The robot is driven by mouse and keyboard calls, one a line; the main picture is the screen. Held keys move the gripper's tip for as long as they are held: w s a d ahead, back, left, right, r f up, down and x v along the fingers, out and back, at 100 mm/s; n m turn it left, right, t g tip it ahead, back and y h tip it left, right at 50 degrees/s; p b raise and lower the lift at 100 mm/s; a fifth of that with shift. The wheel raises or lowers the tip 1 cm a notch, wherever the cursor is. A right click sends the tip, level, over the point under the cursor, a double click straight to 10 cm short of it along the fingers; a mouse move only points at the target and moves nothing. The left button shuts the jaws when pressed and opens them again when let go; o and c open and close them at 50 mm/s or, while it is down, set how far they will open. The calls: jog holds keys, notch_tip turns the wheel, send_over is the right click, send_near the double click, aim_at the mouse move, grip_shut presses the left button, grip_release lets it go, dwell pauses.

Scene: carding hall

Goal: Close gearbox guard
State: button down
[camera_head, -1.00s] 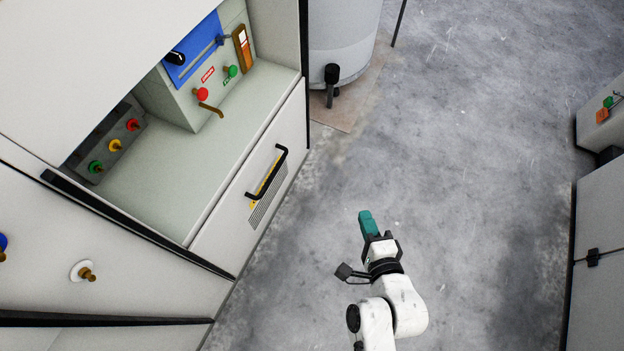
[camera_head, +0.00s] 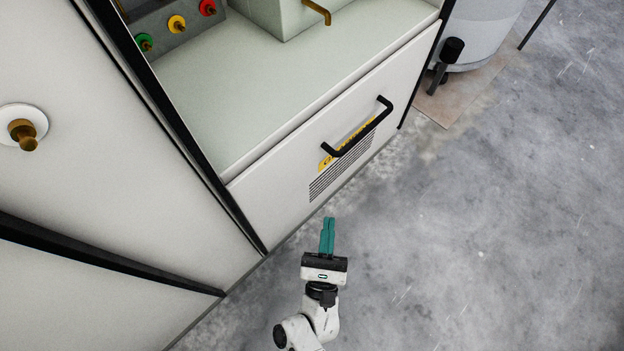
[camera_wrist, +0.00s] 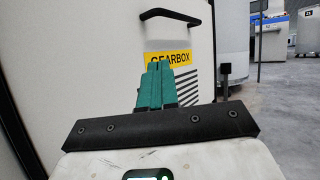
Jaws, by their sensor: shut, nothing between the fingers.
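The gearbox guard (camera_head: 290,150) is a pale panel on the machine's front, below the ledge. It carries a black bar handle (camera_head: 358,136), a yellow label and a dark slotted vent. The wrist view shows the guard (camera_wrist: 120,65) face on, with the handle (camera_wrist: 170,15) at the top and the label "GEARBOX" (camera_wrist: 183,57) under it. My gripper (camera_head: 328,222) has teal fingers pressed together and empty. It is in front of the guard, apart from the handle, below it in the head view. In the wrist view the fingers (camera_wrist: 158,70) cover part of the label.
A brass knob (camera_head: 28,135) sits on the left panel. A grey drum (camera_head: 485,30) with a black lever stands at upper right. The concrete floor (camera_head: 500,200) at right is clear.

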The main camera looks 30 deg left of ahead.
jog(key=s+r+b+x, duration=0.1)
jog(key=r+x, duration=0.1)
jog(key=x, duration=1)
jog(key=shift+r+m, duration=0.2)
jog(key=shift+m, duration=0.2)
jog(key=shift+r, duration=0.1)
notch_tip(320, 180, up, 40)
jog(key=p, duration=2.7)
jog(key=shift+p, duration=0.35)
